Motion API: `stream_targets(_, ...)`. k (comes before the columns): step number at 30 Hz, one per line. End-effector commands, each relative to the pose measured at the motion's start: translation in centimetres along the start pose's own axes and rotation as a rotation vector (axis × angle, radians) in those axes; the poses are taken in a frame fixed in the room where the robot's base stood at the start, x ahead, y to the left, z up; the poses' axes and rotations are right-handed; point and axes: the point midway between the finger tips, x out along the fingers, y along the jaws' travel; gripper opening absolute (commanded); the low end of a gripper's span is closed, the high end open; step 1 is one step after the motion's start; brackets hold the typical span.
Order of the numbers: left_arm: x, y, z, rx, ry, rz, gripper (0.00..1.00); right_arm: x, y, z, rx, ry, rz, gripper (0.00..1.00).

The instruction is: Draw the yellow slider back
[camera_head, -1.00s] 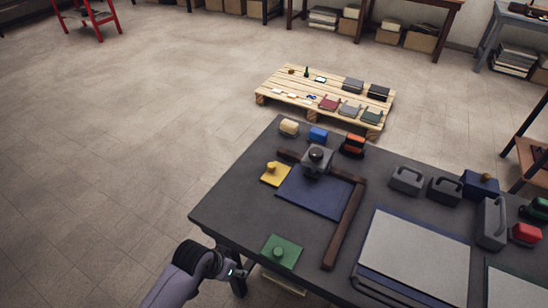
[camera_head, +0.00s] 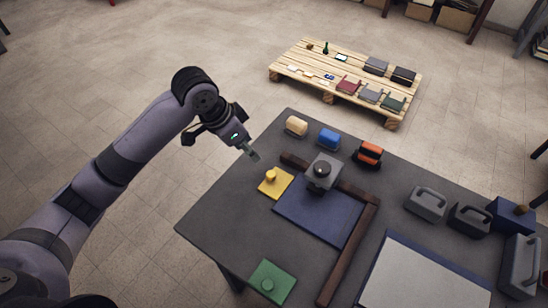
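The yellow slider (camera_head: 275,183) is a flat yellow plate with a round knob. It lies on the dark table at the left edge of a blue velvet panel (camera_head: 318,214). My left gripper (camera_head: 252,154) is above the table's left edge, up and left of the yellow slider and apart from it. Its fingers point down and right; they look close together, but their opening is too small to tell. My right gripper is not in view.
A grey block with a dark knob (camera_head: 321,174) stands on the panel's far edge, beside a brown L-shaped rail (camera_head: 350,245). A green plate with a knob (camera_head: 271,282) lies near the front. Cream (camera_head: 296,126), blue (camera_head: 329,139) and orange (camera_head: 368,155) blocks line the far edge.

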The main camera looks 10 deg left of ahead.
Motion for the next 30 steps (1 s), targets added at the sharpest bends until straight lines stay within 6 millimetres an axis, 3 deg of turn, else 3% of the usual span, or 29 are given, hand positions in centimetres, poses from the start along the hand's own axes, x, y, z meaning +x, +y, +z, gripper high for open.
stream_targets(5, 0.5, -0.3, -0.1, 0.002, -0.007, 0.003, 0.43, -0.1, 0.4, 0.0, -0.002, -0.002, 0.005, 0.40)
stream_targets(14, 6.2, -0.2, -0.1, 0.001, -0.008, 0.004, 0.43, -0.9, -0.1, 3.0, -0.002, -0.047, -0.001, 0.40)
stream_targets(24, 13.4, -0.2, -0.1, 0.001, -0.006, 0.002, 0.43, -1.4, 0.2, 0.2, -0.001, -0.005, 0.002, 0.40)
stream_targets(30, 16.1, -0.2, -0.1, 0.002, -0.005, 0.001, 0.43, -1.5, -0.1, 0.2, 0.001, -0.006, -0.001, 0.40)
